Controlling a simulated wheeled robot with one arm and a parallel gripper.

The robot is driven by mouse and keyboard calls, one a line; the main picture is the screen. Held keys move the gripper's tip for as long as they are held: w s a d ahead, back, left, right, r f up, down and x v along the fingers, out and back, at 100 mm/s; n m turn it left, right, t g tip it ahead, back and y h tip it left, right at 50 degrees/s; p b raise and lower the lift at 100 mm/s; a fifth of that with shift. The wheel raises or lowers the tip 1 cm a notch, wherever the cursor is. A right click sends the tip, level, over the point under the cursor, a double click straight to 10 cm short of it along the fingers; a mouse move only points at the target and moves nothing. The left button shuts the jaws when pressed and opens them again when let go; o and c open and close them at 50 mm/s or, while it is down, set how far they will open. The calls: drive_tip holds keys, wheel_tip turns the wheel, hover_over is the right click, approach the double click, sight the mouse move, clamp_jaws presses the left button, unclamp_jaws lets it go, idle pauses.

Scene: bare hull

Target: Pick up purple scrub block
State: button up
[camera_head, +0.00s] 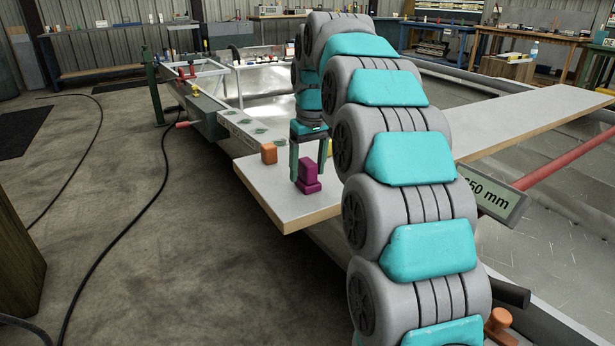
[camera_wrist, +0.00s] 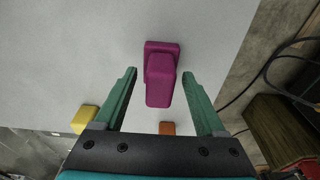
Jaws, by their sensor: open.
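The purple scrub block (camera_head: 307,176) stands on a pale plank (camera_head: 285,205) near the plank's front end. It has a wider base and a narrower upright part. In the wrist view the purple scrub block (camera_wrist: 160,80) lies between and slightly beyond the two green fingertips. My gripper (camera_head: 308,160) is open and points down at the block, with one finger on each side in the head view. In the wrist view my gripper (camera_wrist: 158,76) shows a gap on both sides of the block, with no contact visible.
An orange block (camera_head: 269,153) stands on the plank to the left of the purple one; it also shows in the wrist view (camera_wrist: 167,128). A yellow block (camera_wrist: 85,119) is at the wrist view's lower left. The plank's edge drops to the concrete floor. My arm covers much of the plank's middle.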

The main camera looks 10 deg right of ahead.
drive_tip(key=shift+f, duration=0.15)
clamp_jaws()
idle(0.5)
